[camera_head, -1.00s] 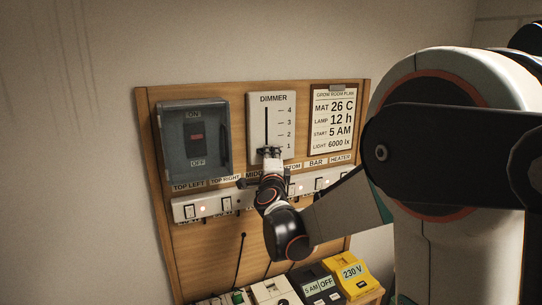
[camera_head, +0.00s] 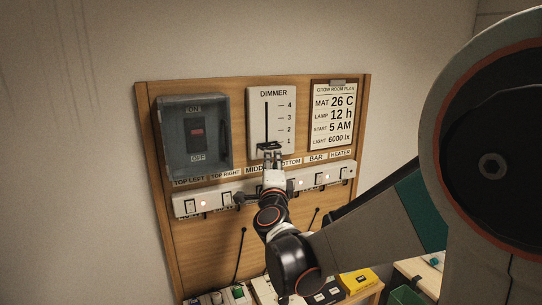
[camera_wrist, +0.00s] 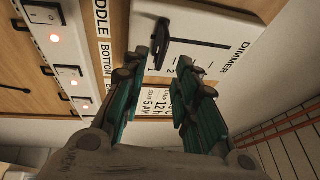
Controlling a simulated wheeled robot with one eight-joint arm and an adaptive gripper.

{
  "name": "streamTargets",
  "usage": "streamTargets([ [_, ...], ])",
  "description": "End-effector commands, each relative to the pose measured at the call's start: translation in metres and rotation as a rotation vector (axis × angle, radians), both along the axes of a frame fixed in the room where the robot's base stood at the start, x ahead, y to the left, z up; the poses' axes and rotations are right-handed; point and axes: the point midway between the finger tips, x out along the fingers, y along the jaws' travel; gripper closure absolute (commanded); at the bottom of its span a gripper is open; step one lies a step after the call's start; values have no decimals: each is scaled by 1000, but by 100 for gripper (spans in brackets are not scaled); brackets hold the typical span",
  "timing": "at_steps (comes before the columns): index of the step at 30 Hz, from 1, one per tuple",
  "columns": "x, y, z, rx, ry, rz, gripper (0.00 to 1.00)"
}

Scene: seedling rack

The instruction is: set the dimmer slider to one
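The white dimmer panel (camera_head: 258,105) hangs at the top middle of the wooden board, with a vertical slot and a scale from 1 to 4. Its dark slider knob (camera_head: 270,146) sits at the low end of the slot, about level with or slightly below the 1 mark. My gripper (camera_head: 272,157) is just below the knob. In the wrist view the knob (camera_wrist: 160,42) is a black bar beyond the fingertips. The green-sided fingers of my gripper (camera_wrist: 163,62) stand apart with nothing between them. Whether a fingertip touches the knob is unclear.
A grey covered switch box (camera_head: 172,140) is left of the dimmer, and a plan sheet (camera_head: 333,115) is to its right. A white strip of lit switches (camera_head: 215,202) runs below, behind my gripper. Boxes, one yellow (camera_head: 358,282), stand under the board.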

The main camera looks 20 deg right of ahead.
Motion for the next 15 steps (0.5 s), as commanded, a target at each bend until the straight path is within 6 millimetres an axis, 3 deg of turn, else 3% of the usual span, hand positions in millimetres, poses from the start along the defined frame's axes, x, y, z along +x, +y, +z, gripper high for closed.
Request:
streamTargets([
  [6, -29, 12, -5, 1, 0, 1, 73],
  [15, -37, 15, -7, 0, 0, 0, 73],
])
